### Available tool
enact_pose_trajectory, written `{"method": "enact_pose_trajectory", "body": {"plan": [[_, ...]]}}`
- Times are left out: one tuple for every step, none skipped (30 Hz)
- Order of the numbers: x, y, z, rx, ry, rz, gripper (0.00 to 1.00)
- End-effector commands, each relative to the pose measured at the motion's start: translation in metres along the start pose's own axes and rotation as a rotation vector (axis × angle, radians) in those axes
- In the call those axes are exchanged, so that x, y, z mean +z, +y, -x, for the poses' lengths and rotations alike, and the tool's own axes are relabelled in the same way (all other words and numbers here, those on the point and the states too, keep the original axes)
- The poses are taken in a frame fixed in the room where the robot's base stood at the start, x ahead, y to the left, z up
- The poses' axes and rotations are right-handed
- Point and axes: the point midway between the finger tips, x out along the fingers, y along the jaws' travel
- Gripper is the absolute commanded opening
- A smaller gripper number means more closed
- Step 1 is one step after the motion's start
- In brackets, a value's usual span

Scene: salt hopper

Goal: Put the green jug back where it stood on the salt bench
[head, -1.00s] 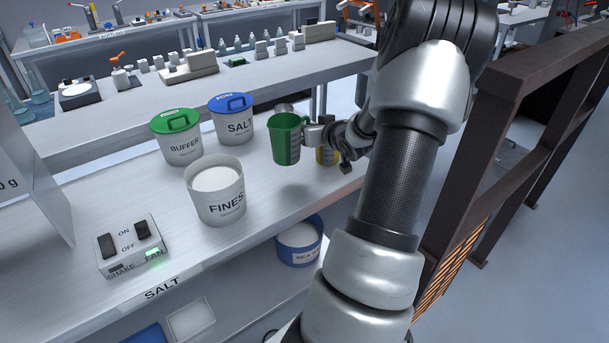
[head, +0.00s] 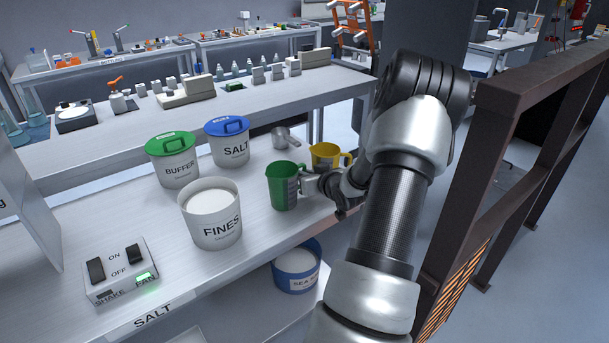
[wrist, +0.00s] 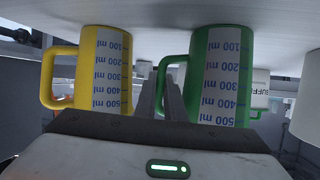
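The green jug (head: 284,187) is upright at the right part of the salt bench (head: 250,240), its base at or very near the top. The wrist view, which is upside down, shows the green jug (wrist: 222,75) with its base close against the bench surface. My gripper (head: 308,184) is at its handle side, on the right. In the wrist view my gripper's fingers (wrist: 168,95) are close together across the green handle, apparently closed on it. The fingers hide part of the handle.
A yellow jug (head: 326,156) stands close behind and right of the green jug. A metal scoop (head: 285,138) lies behind. A brown metal frame (head: 500,200) rises at right.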

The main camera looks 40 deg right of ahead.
Motion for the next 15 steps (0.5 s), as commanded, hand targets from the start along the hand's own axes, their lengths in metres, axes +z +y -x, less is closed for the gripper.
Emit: {"method": "enact_pose_trajectory", "body": {"plan": [[0.0002, -0.0001, -0.0001, 0.000, 0.000, 0.000, 0.16], [0.0002, -0.0001, -0.0001, 0.000, -0.001, 0.000, 0.21], [0.0002, -0.0001, -0.0001, 0.000, -0.001, 0.000, 0.28], [0.0002, -0.0001, -0.0001, 0.000, -0.001, 0.000, 0.28], [0.0002, 0.0000, 0.0000, 0.000, -0.001, 0.000, 0.28], [0.0002, 0.0000, 0.0000, 0.000, -0.001, 0.000, 0.28], [0.0002, 0.0000, 0.0000, 0.000, -0.001, 0.000, 0.28], [0.0002, 0.0000, 0.0000, 0.000, -0.001, 0.000, 0.28], [0.0002, 0.0000, 0.0000, 0.000, -0.001, 0.000, 0.28], [0.0002, 0.0000, 0.0000, 0.000, -0.001, 0.000, 0.28], [0.0000, 0.0000, 0.0001, 0.000, -0.001, 0.000, 0.28], [-0.0011, 0.0000, 0.0006, 0.000, 0.000, 0.000, 0.28], [-0.0027, 0.0000, 0.0013, 0.000, 0.000, 0.000, 0.28], [-0.0051, 0.0000, 0.0023, 0.000, 0.000, 0.000, 0.28], [-0.0043, 0.0005, 0.0053, 0.001, -0.001, 0.000, 0.28]]}}
